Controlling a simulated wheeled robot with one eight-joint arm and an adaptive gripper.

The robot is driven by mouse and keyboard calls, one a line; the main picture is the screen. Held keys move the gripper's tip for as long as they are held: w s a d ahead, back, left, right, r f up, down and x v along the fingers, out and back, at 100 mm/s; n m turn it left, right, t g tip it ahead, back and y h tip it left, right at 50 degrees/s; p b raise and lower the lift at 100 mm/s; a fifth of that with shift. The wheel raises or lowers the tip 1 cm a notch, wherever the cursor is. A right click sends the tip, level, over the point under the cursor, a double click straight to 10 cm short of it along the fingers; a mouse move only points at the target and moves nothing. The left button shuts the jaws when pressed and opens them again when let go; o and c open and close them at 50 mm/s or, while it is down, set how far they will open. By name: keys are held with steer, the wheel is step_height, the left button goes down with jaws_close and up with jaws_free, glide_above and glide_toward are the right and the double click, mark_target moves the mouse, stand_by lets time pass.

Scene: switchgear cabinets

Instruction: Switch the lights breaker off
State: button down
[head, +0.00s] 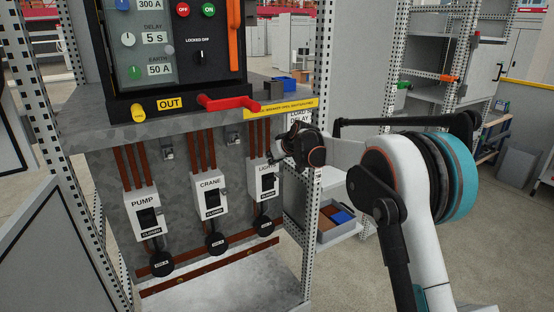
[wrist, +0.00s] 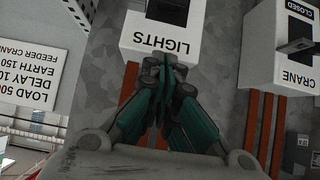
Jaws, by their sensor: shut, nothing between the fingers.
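The lights breaker (head: 256,187) is a white box with a black switch, at the right of a row of three on the grey panel. Its small label appears to read CLOSED in the head view. In the wrist view, which is upside down, the lights breaker (wrist: 137,38) shows its LIGHTS lettering, and its dark switch is partly cut off at the top edge. My gripper (head: 277,161) is at the upper right of the box in the head view. In the wrist view my gripper (wrist: 163,62) is shut and empty, its tips over the LIGHTS lettering; contact cannot be told.
The crane breaker (head: 211,198) and pump breaker (head: 147,206) stand to the left, both labelled CLOSED. A red handle (head: 229,103) juts from the unit above. A perforated cabinet post (head: 312,225) stands right of the breakers, close to my arm.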

mark_target(267, 167)
steer(key=f, duration=0.1)
steer(key=f+b, duration=0.1)
steer(key=w+f+b, duration=0.1)
steer(key=shift+a+f, duration=0.35)
steer(key=shift+s+d+f, duration=0.15)
steer(key=shift+s+f, duration=0.05)
steer(key=shift+s, duration=0.05)
steer(key=shift+s+d+f+b, duration=0.15)
steer(key=shift+s+f+b, duration=0.05)
steer(key=shift+f+b, duration=0.35)
